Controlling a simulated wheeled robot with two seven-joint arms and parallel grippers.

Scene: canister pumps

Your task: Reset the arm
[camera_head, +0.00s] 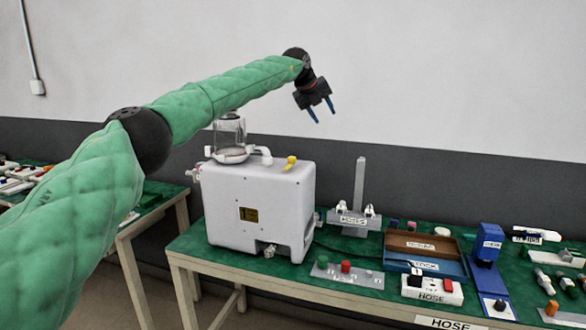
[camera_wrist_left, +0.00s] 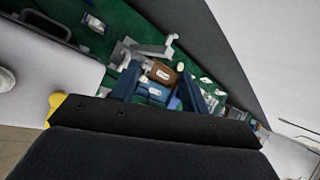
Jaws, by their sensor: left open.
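My left arm, in a green quilted sleeve, reaches in from the left in the head view. My left gripper (camera_head: 322,112) is open and empty, its two blue fingers pointing down in the air in front of the wall. It is above and to the right of the white pump unit (camera_head: 262,208), clear of everything. In the left wrist view the two blue fingers (camera_wrist_left: 158,88) stand apart, with the table's trays seen between and beyond them. My right gripper does not show in either view.
The pump unit carries a clear canister (camera_head: 229,130) and a yellow knob (camera_head: 290,162). A grey post stand (camera_head: 360,190), brown tray (camera_head: 420,246), blue stand (camera_head: 487,243) and white hose box (camera_head: 431,289) share the green table. Another table (camera_head: 150,200) stands left. Air around the gripper is free.

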